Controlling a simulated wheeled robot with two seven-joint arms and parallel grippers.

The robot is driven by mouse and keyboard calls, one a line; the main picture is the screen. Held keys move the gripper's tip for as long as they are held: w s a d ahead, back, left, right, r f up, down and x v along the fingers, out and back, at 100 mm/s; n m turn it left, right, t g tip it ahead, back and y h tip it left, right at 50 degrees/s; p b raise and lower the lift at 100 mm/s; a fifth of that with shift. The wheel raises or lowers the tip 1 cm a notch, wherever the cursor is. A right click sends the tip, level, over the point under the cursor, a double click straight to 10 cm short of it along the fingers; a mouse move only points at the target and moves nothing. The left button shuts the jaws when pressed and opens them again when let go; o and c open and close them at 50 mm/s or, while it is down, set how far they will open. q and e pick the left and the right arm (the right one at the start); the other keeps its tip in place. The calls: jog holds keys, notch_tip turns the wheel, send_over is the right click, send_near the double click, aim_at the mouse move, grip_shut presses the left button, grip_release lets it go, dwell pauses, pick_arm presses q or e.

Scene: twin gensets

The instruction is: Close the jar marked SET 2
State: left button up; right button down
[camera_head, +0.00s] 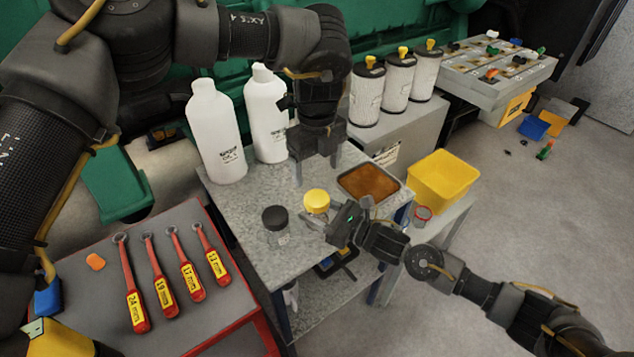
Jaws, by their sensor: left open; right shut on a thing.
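Two small jars stand on the grey speckled bench top. One has a black cap (275,217) and a clear body (279,240). The other is a jar with a yellow cap (316,199), just behind and to the right. I cannot read a SET marking on either, nor tell how tightly the yellow cap sits. My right gripper (320,219) reaches in from the right and is shut on the yellow-capped jar, hiding most of its body. My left gripper (316,172) points down, open and empty, above and behind the yellow cap.
Two white bottles (217,135) stand at the bench's back left. A tray of brown liquid (369,182) and a yellow bin (442,181) are to the right. A red-edged cart (195,215) with several wrenches stands front left. The bench (255,290) has bare room in front.

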pick_arm(q)
jog(key=shift+r, duration=2)
pick_arm(e)
jog(key=c, duration=0.6)
grip_release()
jog(key=shift+o, duration=0.2)
pick_arm(q)
jog(key=shift+f+b, duration=1.25)
jog(key=shift+f, duration=0.05)
pick_arm(e)
jog(key=v, duration=1)
jog(key=shift+d, duration=0.35)
jog(key=shift+s, duration=0.1)
